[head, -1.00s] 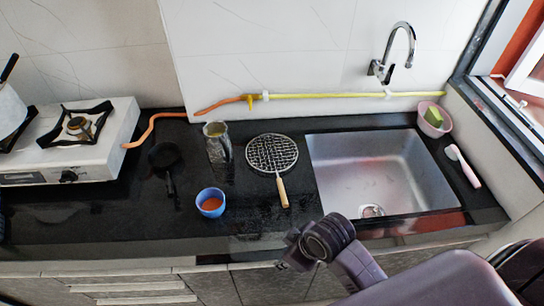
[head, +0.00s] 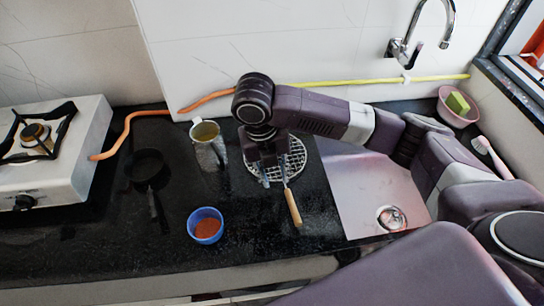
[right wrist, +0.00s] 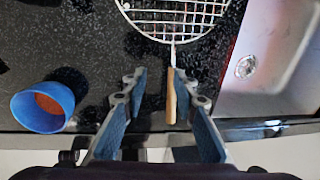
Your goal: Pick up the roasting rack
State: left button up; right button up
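The roasting rack is a round wire grid (head: 294,158) with a light wooden handle (head: 293,208), lying flat on the black counter left of the sink. My right gripper (head: 274,180) is above it and hides part of the grid in the head view. In the right wrist view the grid (right wrist: 180,18) is at the top and the wooden handle (right wrist: 171,97) points down between the two blue-padded fingers of the right gripper (right wrist: 170,112). The fingers are wide apart and do not appear to touch the handle. My left gripper is not in view.
A blue cup (head: 206,226) with orange-red contents stands left of the handle. The sink (head: 365,190) is to the right.

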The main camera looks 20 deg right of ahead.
aim_at(284, 185)
jog(key=shift+w+d+f+n, duration=0.2)
jog(key=shift+d+f, duration=0.2)
jog(key=shift+d, duration=0.15)
jog(key=shift+w+d+f+n, duration=0.2)
jog(key=shift+d+f, duration=0.15)
jog(key=shift+d, duration=0.2)
jog(key=f, duration=0.2)
jog(key=d+f+p, duration=0.1)
jog(key=f, duration=0.1)
jog(key=shift+w+d+f, duration=0.15)
jog(key=shift+f, duration=0.5)
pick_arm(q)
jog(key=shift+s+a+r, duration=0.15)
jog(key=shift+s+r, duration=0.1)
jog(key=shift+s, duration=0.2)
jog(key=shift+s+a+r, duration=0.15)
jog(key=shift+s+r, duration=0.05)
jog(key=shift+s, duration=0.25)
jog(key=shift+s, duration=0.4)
pick_arm(e)
jog(key=shift+d, duration=0.1)
grip_shut()
